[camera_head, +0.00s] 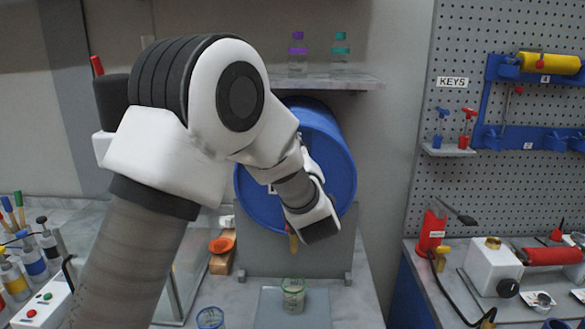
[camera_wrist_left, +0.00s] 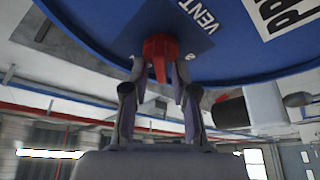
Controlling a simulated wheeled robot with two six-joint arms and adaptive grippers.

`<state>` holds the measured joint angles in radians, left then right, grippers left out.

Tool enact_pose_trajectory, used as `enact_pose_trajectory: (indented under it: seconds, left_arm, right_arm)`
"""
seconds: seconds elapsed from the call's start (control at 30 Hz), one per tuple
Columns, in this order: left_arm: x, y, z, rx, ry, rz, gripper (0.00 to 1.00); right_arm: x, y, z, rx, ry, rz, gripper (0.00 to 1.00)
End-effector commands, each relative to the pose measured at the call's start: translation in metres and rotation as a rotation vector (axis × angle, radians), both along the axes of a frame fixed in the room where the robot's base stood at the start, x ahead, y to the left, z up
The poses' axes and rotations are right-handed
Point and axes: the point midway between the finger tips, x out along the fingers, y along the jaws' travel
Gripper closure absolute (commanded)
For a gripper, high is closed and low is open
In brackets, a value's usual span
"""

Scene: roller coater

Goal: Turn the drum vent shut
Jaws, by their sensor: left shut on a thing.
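The blue drum (camera_head: 328,150) lies on its side on a stand, its round end facing me and partly hidden by my left arm. In the left wrist view the drum's end (camera_wrist_left: 105,25) fills the top, with a dark plate marked VENT. The red vent knob (camera_wrist_left: 160,46) stands out from that plate. My left gripper (camera_wrist_left: 161,72) has its two fingers on either side of the knob, shut on it. In the head view the left gripper's fingers and the knob are hidden behind my wrist. My right gripper is not in view.
A brass-coloured tap (camera_head: 293,243) hangs low on the drum above a glass beaker (camera_head: 293,294). An orange funnel-like piece (camera_head: 221,244) stands left. A shelf (camera_head: 325,81) with bottles is above. The right bench holds a white box (camera_head: 492,268) and a red tool (camera_head: 432,231).

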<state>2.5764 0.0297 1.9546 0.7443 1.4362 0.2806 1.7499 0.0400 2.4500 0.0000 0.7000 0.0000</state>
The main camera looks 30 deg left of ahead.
Motion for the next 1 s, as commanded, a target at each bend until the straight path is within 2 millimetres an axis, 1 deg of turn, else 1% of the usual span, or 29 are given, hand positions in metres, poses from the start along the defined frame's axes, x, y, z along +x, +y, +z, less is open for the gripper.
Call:
enact_pose_trajectory:
  seconds: [0.03, 0.2, 0.4, 0.7, 1.0]
  left_arm:
    - [0.000, 0.000, -0.010, -0.036, -0.019, -0.002, 1.00]
    - [-0.001, 0.001, -0.012, -0.174, -0.101, -0.002, 1.00]
    - [-0.001, 0.002, -0.013, -0.337, -0.200, -0.002, 1.00]
    - [-0.001, 0.003, -0.013, -0.564, -0.339, -0.002, 1.00]
    - [-0.001, 0.003, -0.012, -0.712, -0.430, -0.004, 1.00]
  right_arm:
    - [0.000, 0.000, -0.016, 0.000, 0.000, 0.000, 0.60]
    - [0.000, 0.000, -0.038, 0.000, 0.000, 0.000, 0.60]
    - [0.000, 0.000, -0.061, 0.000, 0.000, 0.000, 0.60]
    - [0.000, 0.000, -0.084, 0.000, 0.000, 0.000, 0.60]
    - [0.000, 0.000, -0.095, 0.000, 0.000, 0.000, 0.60]
